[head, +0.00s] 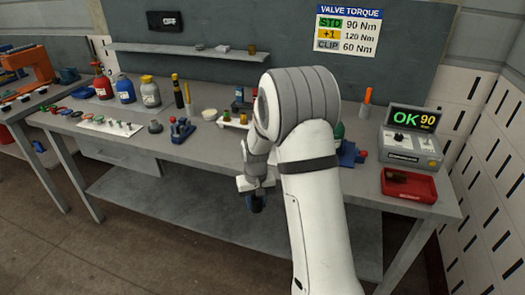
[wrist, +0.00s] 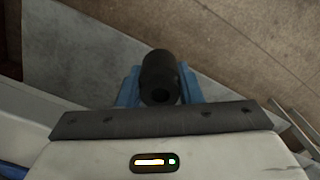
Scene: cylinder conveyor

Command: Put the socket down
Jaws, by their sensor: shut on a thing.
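The socket (wrist: 160,77) is a short dark cylinder with a hole in its near end. My gripper (wrist: 158,88) is shut on it, with a blue finger on either side in the wrist view. In the head view my gripper (head: 256,198) hangs at the front edge of the workbench (head: 215,165), with the dark socket low between its fingers. The socket appears in front of the bench, above the lower shelf, apart from the bench top. My arm hides the middle right of the bench.
A red tray (head: 408,185) with a brown item stands at the bench's right end, before a tester (head: 411,150) reading "OK 90". The front left bench strip is clear.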

